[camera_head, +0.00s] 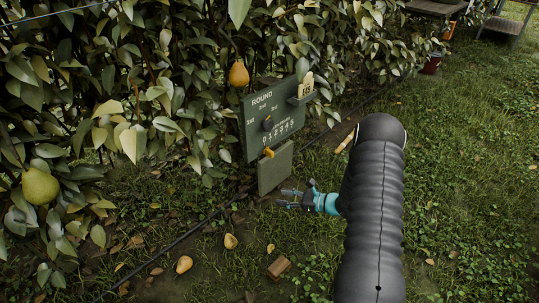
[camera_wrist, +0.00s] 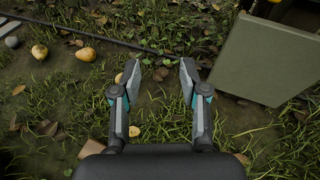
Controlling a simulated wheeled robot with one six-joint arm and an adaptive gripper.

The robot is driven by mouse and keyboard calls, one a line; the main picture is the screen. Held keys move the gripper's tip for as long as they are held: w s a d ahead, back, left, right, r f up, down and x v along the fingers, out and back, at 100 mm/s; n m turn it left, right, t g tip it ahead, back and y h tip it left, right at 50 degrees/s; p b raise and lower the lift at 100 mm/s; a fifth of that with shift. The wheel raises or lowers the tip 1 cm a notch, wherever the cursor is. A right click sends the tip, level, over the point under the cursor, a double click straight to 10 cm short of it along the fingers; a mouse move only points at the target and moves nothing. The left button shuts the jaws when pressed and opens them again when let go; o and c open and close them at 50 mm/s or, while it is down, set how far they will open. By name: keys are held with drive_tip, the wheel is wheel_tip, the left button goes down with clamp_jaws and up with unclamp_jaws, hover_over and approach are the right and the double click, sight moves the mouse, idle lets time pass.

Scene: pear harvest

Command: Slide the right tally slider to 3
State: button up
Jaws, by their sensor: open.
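A dark green board (camera_head: 287,112) stands by the hedge in the head view, marked ROUND with 1st, 2nd, 3rd and a row of numbers from 0 to 5. A small yellow slider (camera_head: 268,152) sits under the left end of that row, near the 0. I cannot tell whether another slider is hidden. A dark round knob (camera_head: 267,123) is above the numbers. My gripper (camera_head: 287,198) is open and empty, low over the ground, below and right of the slider. In the wrist view its fingers (camera_wrist: 160,72) are spread, left of a plain green lower panel (camera_wrist: 268,58).
The lower panel (camera_head: 275,168) hangs beneath the board. A cream tag (camera_head: 306,86) is at the board's top right. A hose (camera_head: 190,232) runs along the ground. Fallen pears (camera_head: 184,264) and a wooden block (camera_head: 278,267) lie in front. Leafy branches crowd the board's left side.

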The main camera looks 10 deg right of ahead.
sight(273, 155)
drive_tip(key=w+d+r+m+t+h, duration=0.2)
drive_tip(key=w+d+r+m+t, duration=0.35)
drive_tip(key=w, duration=0.35)
drive_tip(key=shift+n+t, duration=0.25)
drive_tip(key=shift+t, duration=0.2)
drive_tip(key=x, duration=1.3)
drive_tip(key=shift+d+f, duration=0.1)
drive_tip(key=shift+f, duration=0.3)
clamp_jaws()
